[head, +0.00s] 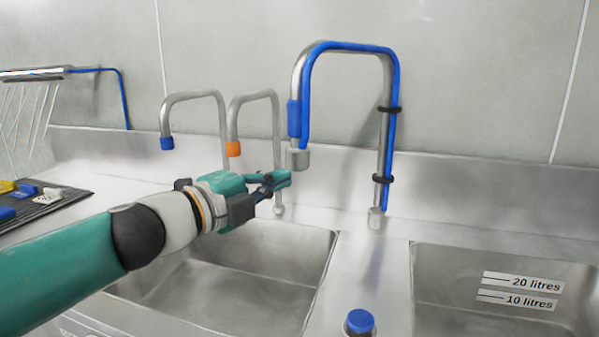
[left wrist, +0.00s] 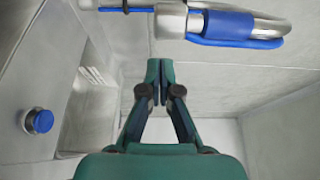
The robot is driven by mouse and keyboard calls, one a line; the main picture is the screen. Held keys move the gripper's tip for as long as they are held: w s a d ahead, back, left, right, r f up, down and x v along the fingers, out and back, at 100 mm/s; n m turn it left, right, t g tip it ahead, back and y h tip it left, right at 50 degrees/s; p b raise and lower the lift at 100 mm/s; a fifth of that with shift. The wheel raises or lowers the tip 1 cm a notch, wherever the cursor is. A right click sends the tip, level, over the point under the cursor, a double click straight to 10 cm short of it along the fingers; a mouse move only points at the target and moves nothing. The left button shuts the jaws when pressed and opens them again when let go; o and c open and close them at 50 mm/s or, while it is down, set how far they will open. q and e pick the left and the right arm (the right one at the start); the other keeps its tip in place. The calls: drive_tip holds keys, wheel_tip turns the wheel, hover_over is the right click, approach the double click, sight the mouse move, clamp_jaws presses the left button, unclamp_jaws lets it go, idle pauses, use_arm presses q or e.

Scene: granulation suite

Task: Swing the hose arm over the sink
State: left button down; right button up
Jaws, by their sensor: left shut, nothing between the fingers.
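The hose arm (head: 390,125) is a bent metal pipe with a blue hose strapped along it by black clips. It rises from the ledge between the basins and arches left. Its nozzle end (head: 298,158) hangs free toward the back right of the left basin (head: 240,285). In the left wrist view its nozzle (left wrist: 170,20) and blue cuff (left wrist: 228,26) cross the top. My left gripper (head: 286,179) is shut and empty, just below and left of the nozzle in the head view. Its fingertips (left wrist: 160,67) look apart from the nozzle. My right gripper is in neither view.
Two smaller taps, one blue-tipped (head: 166,143) and one orange-tipped (head: 233,148), stand behind my left arm. The right basin (head: 450,290) has litre marks. A blue-topped knob (head: 360,321) stands on the front divider. A dark mat (head: 60,200) with small items lies left.

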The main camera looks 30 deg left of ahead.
use_arm(q)
drive_tip(key=shift+s+a, duration=0.55)
drive_tip(key=shift+a, duration=0.2)
drive_tip(key=shift+s+a, duration=0.5)
drive_tip(key=shift+a, duration=0.25)
